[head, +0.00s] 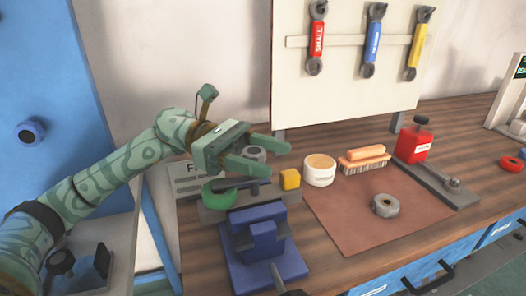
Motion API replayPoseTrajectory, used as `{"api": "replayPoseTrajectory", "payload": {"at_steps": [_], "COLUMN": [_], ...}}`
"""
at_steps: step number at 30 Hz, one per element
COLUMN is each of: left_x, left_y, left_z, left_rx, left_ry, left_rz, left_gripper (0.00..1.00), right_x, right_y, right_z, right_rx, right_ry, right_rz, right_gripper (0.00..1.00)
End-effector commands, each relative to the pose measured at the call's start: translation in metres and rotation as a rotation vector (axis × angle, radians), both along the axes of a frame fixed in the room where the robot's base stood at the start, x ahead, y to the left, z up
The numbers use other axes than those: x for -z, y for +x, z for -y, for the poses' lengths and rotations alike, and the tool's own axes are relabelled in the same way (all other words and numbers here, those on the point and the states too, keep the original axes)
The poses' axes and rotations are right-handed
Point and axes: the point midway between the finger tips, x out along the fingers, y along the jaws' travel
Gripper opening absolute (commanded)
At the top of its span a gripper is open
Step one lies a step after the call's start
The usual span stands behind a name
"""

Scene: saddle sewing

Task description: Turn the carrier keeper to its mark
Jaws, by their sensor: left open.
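A blue vise (262,262) stands at the front of the bench. A grey carrier (268,199) sits at its top, with a green round part (217,195) at its left. A small dark bar (255,187), possibly the keeper, shows at the carrier; its mark cannot be made out. My left gripper (278,160) is open above the carrier, its fingers pointing right. A grey cylinder (255,153) shows between the fingers in the picture; whether they touch it cannot be told. The gripper partly hides the area behind. My right gripper is not in view.
A grey ring (385,205) lies on the brown mat (345,225). Wrenches (370,42) hang on the board.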

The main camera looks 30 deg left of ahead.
Motion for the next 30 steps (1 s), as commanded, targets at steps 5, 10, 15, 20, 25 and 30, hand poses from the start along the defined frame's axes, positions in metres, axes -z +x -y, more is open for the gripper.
{"api": "replayPoseTrajectory", "payload": {"at_steps": [5, 10, 15, 20, 25, 30], "left_x": [-0.02, -0.058, -0.098, -0.112, -0.124, -0.129], "left_y": [0.0, -0.019, -0.048, -0.085, -0.111, -0.123], "left_z": [0.0, 0.009, 0.024, 0.043, 0.056, 0.063], "left_rx": [0.0, 0.004, 0.002, 0.003, 0.002, 0.001], "left_ry": [0.0, 0.002, 0.002, 0.002, 0.001, 0.0], "left_rz": [0.006, 0.006, 0.008, 0.002, 0.001, 0.001], "left_gripper": [0.57, 0.57, 0.57, 0.57, 0.57, 0.57], "right_x": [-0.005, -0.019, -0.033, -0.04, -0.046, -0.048], "right_y": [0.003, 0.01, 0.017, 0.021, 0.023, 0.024], "right_z": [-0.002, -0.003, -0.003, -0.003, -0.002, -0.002], "right_rx": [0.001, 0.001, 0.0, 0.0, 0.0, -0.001], "right_ry": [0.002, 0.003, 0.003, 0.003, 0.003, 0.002], "right_rz": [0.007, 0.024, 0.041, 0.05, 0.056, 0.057], "right_gripper": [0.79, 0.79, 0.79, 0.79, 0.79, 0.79]}}
